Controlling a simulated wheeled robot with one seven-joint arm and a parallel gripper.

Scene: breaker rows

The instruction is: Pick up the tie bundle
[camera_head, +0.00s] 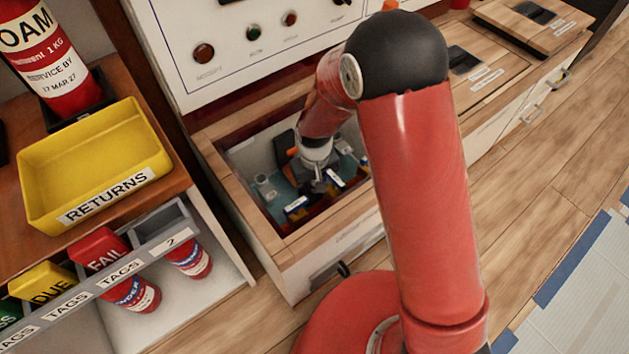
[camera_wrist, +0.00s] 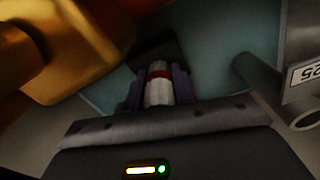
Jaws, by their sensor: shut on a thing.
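The tie bundle (camera_wrist: 158,90) is a pale bundle with a red band, seen in the wrist view. My gripper (camera_wrist: 157,84) is shut on it, with one dark finger on each side. In the head view my gripper (camera_head: 320,185) reaches down into an open compartment (camera_head: 229,181) of the wooden-topped bench. The bundle cannot be made out clearly there. The wrist view is dim, so I cannot tell whether the bundle touches the compartment floor.
Blue-and-white items (camera_head: 297,205) and a small clear or grey item (camera_head: 264,186) lie in the compartment. The wrist view shows a grey tube (camera_wrist: 258,75) at right and a blurred yellow object (camera_wrist: 75,45) at left. A yellow returns tray (camera_head: 45,160) stands left.

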